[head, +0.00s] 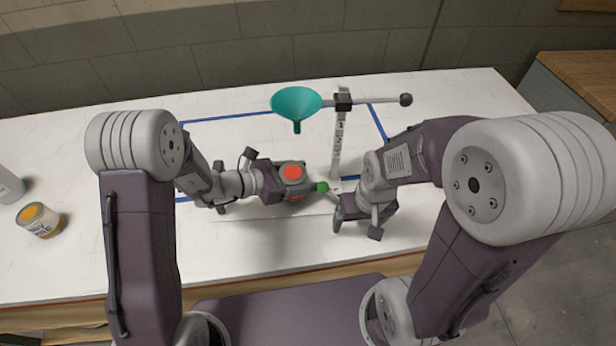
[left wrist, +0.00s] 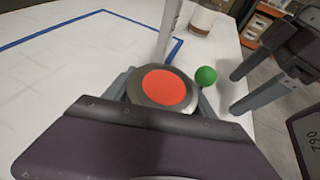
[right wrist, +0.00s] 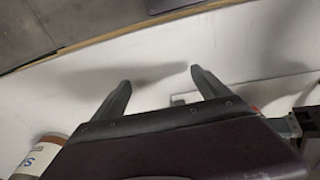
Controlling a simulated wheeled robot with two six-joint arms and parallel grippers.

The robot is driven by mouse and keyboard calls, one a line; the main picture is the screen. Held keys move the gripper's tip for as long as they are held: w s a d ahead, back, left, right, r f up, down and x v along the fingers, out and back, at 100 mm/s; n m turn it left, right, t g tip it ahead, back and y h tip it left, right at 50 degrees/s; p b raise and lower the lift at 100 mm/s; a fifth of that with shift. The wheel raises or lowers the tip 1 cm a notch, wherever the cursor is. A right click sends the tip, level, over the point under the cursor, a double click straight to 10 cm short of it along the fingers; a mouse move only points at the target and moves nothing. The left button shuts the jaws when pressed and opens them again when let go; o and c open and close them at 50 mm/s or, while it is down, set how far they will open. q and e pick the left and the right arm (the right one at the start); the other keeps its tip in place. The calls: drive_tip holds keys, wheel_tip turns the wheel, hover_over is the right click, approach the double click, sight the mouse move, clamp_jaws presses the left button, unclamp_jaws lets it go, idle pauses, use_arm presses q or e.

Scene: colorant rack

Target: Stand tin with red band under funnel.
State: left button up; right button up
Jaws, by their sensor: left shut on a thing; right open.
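A grey tin (head: 292,172) with a red disc on top stands between the fingers of my left gripper (head: 281,181), which is shut on it. A bit of red shows on its side, mostly hidden by the gripper. The left wrist view shows its lid (left wrist: 164,88) from above. The teal funnel (head: 297,102) hangs on a stand (head: 340,135) above and behind the tin; the tin is nearer to me than the spout. My right gripper (head: 338,208) is open and empty, just right of the tin; its fingers (right wrist: 160,82) also show in the right wrist view.
A green ball (head: 321,187) sits right beside the tin. A blue outline (head: 240,116) marks the table around the stand. An orange-topped tin (head: 40,220) and a white bottle (head: 8,186) stand at the far left. Another labelled tin (right wrist: 38,156) shows in the right wrist view.

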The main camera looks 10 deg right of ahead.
use_arm(q)
drive_tip(key=shift+w+d+f, duration=0.2)
drive_tip(key=shift+d+f, duration=0.25)
drive_tip(key=shift+w+d+f, duration=0.15)
drive_tip(key=shift+d+f, duration=0.25)
drive_tip(key=shift+d, duration=0.05)
use_arm(e)
drive_tip(key=shift+d+f, duration=0.1)
use_arm(q)
drive_tip(key=shift+a, duration=0.1)
drive_tip(key=shift+s+f, duration=0.1)
drive_tip(key=shift+f, duration=0.1)
use_arm(e)
drive_tip(key=shift+f, duration=0.2)
use_arm(q)
drive_tip(key=o, duration=1.5)
use_arm(e)
drive_tip(key=shift+r, duration=0.1)
use_arm(q)
drive_tip(key=shift+r, duration=0.1)
